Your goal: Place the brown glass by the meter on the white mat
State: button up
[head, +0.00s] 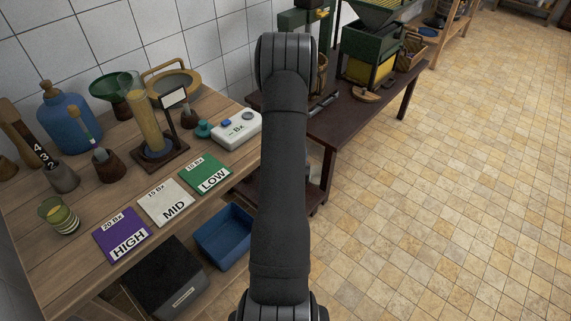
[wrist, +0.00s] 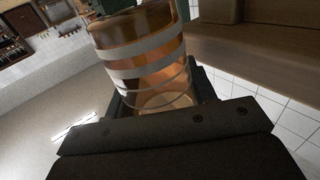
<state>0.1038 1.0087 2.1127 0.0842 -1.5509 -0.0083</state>
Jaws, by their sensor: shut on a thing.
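A brown, see-through glass with white bands (wrist: 140,52) is between the dark fingers of my gripper (wrist: 158,88) in the wrist view. My gripper is shut on it. The glass looks tilted in that picture. In the head view the gripper and this glass are hidden; only my arm shows. The white mat (head: 166,203), marked MID, lies bare on the wooden table, between the purple HIGH mat (head: 123,235) and the green LOW mat (head: 205,174). The white meter (head: 236,130), marked Bx, stands behind the LOW mat.
A green-yellow striped glass (head: 58,214) stands left of the HIGH mat. A tall cylinder (head: 146,118), a blue demijohn (head: 67,118) and a green funnel (head: 109,86) stand farther back. A blue bin (head: 224,236) is below the front edge. Wood (wrist: 260,48) is close beside the glass in the wrist view.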

notch_tip(320, 180, up, 8)
jog(key=w+d+f, duration=0.1)
jog(key=w, duration=0.1)
jog(key=a+r+y, duration=0.1)
jog(key=a, duration=0.2)
jog(key=a+r+n+y, duration=0.1)
jog(key=a, duration=0.2)
jog(key=a+r+y, duration=0.1)
jog(key=a, duration=0.2)
jog(key=shift+s+a+n, duration=0.2)
jog(key=shift+s+n, duration=0.2)
jog(key=s+a+r+n+g+y, duration=0.1)
jog(key=s+a+r+n+y, duration=0.1)
jog(key=a, duration=0.7)
jog(key=s+a+r+n+g+y, duration=0.2)
jog(key=s+a+r+n+y, duration=0.1)
jog(key=s+a+y, duration=0.4)
jog(key=s+a+r+n+g+y, duration=0.2)
jog(key=s+a+n+y, duration=0.2)
jog(key=a, duration=0.9)
jog(key=s, duration=0.3)
jog(key=shift+s+a+r, duration=0.15)
jog(key=shift+s+r, duration=0.1)
jog(key=shift+s, duration=0.05)
jog(key=shift+f, duration=0.1)
jog(key=shift+f, duration=2.85)
jog(key=shift+f, duration=0.6)
jog(key=shift+r, duration=0.1)
